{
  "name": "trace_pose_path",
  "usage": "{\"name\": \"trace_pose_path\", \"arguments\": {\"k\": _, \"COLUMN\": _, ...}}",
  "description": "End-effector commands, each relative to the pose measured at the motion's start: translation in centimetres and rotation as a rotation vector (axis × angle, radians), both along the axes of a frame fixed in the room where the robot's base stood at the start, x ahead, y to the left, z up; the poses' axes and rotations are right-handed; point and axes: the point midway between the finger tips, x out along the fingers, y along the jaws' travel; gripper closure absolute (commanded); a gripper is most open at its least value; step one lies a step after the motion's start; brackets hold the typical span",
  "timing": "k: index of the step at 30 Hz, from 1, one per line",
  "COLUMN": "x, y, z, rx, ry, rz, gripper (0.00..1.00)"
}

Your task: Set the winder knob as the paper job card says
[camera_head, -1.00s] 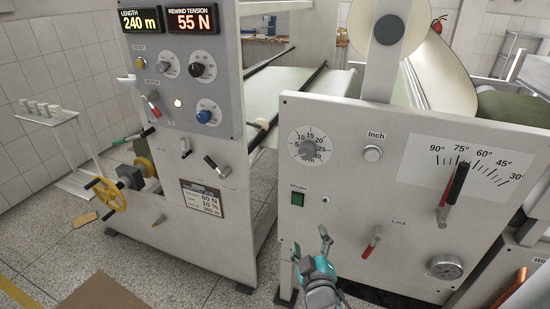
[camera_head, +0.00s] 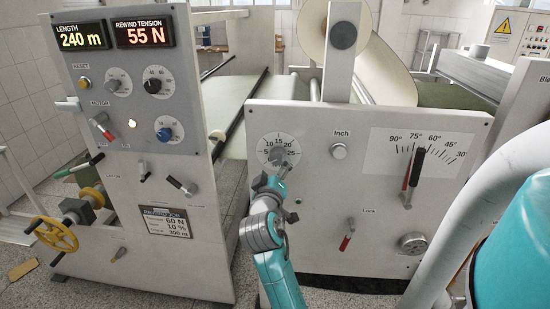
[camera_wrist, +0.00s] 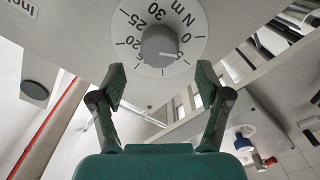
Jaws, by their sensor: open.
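A light mark on the knob points to the lower right there. My gripper (camera_head: 270,180) is just below the dial in the head view. In the wrist view my gripper (camera_wrist: 160,76) is open, its fingers apart and nothing between them. The job card (camera_head: 166,222) on the left machine reads 60 N, 10 %, 300 m.
The left panel has a black knob (camera_head: 153,85), a grey knob (camera_head: 113,85) and a blue knob (camera_head: 164,134). Displays above read 240 m and 55 N. The Inch button (camera_head: 338,151), Lock lever (camera_head: 347,236) and red-black lever (camera_head: 411,178) are to the right of my arm.

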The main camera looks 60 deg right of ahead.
Motion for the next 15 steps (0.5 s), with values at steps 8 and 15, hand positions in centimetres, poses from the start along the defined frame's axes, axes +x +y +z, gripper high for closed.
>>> {"name": "trace_pose_path", "arguments": {"k": 8, "x": 1.7, "y": -4.3, "z": 0.0, "rx": 0.0, "ry": 0.0, "rz": -0.001, "gripper": 0.24}}
{"name": "trace_pose_path", "arguments": {"k": 15, "x": 2.4, "y": -5.9, "z": 0.0, "rx": 0.0, "ry": 0.0, "rz": 0.0, "gripper": 0.24}}
